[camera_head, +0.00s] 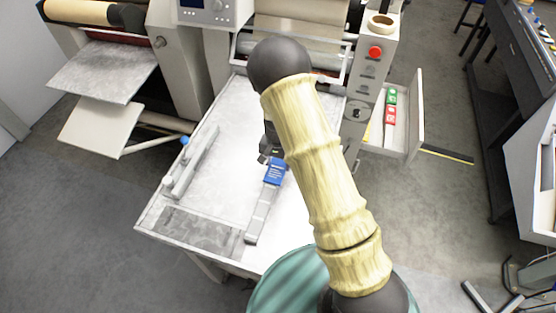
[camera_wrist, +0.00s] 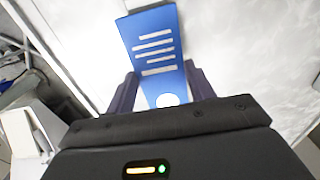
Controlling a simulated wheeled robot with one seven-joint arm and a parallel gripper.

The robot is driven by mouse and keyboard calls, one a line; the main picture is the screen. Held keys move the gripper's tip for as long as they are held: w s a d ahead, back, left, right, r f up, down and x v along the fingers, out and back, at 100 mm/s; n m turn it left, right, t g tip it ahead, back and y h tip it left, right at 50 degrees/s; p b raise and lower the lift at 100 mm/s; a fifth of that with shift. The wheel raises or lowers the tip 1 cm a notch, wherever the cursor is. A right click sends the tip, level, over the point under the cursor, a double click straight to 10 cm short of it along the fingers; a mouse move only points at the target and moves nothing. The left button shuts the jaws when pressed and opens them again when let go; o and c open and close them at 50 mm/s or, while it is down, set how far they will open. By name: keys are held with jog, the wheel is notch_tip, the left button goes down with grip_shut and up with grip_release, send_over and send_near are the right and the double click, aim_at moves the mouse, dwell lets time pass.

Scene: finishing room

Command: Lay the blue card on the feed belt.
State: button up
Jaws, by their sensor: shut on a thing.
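The blue card (camera_head: 275,170) has white printed lines and a white round spot near one end. It also shows in the wrist view (camera_wrist: 153,45), between the two fingers of my gripper (camera_wrist: 160,85). My gripper (camera_head: 270,157) is shut on the card's near end in the wrist view, with the rest sticking out beyond the fingers. The card is over the white feed surface (camera_head: 228,160) in front of the machine, which I take for the feed belt. I cannot tell whether the card touches it. My arm hides part of the surface's right side.
A grey bar (camera_head: 262,215) lies just below the card, and a raised guide with a blue knob (camera_head: 190,165) stands at left. An open drawer (camera_head: 413,125) at right holds green and red cards. A control post with a red button (camera_head: 375,52) stands behind.

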aim_at(277, 165)
jog(key=shift+a, duration=0.15)
jog(key=shift+f, duration=0.15)
jog(key=o, duration=0.9)
jog(key=shift+s, duration=0.1)
jog(key=shift+o, duration=0.2)
jog(key=shift+r+b, duration=0.4)
jog(key=shift+r, duration=0.4)
notch_tip(277, 165, up, 11)
jog(key=b, duration=0.3)
jog(key=shift+w+b, duration=0.2)
jog(key=shift+b, duration=0.1)
jog(key=shift+f, duration=0.15)
